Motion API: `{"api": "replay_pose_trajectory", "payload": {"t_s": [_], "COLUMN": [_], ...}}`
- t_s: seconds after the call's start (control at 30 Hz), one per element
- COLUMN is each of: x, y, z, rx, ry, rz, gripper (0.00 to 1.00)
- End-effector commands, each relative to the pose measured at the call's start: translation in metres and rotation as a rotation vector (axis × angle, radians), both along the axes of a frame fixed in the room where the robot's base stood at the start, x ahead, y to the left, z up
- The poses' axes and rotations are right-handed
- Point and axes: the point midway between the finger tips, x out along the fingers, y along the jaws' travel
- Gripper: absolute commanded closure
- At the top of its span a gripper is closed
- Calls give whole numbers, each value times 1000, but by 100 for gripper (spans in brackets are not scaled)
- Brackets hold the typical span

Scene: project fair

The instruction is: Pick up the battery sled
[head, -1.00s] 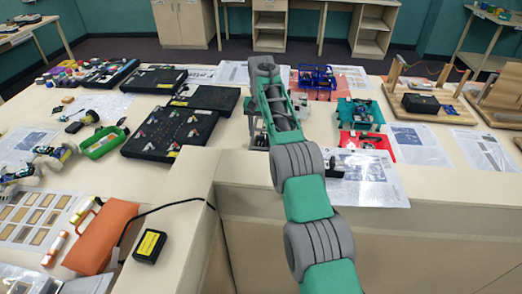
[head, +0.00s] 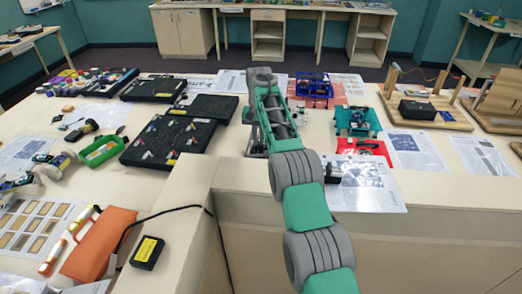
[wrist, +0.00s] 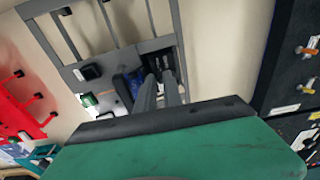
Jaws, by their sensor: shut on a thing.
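In the wrist view, my gripper (wrist: 160,80) has its two grey fingers close together, shut on a small dark part (wrist: 161,64) at the end of a grey slotted frame (wrist: 105,52). The dark part appears to be the battery sled, but the fingers hide much of it and I cannot make out its full shape. A blue piece (wrist: 132,82) sits just left of the fingers. I cannot tell whether the held part is clear of the surface. In the head view, my own arm hides the fingertips and the held part.
Black cases (head: 172,141) stand left of my arm. A wooden stand (head: 428,108) is farther right. An orange pouch (head: 97,243) lies front left.

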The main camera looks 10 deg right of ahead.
Motion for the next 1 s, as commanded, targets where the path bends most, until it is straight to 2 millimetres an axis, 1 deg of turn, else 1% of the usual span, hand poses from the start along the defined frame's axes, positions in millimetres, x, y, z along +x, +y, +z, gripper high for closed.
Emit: {"api": "replay_pose_trajectory", "payload": {"t_s": [0.03, 0.3, 0.63, 0.7, 0.77, 0.9, 1.0], "x": [-13, -13, -13, -13, -13, -14, -13], "y": [2, -10, -11, -11, -10, -10, -7], "z": [-39, -36, -34, -28, -17, 26, 52], "rx": [-1, 0, -1, 0, -1, 0, -1], "ry": [72, 68, 67, 68, 67, 68, 65], "rz": [4, -13, -15, -15, -15, -14, -10], "gripper": [100, 100, 100, 100, 100, 100, 100]}}
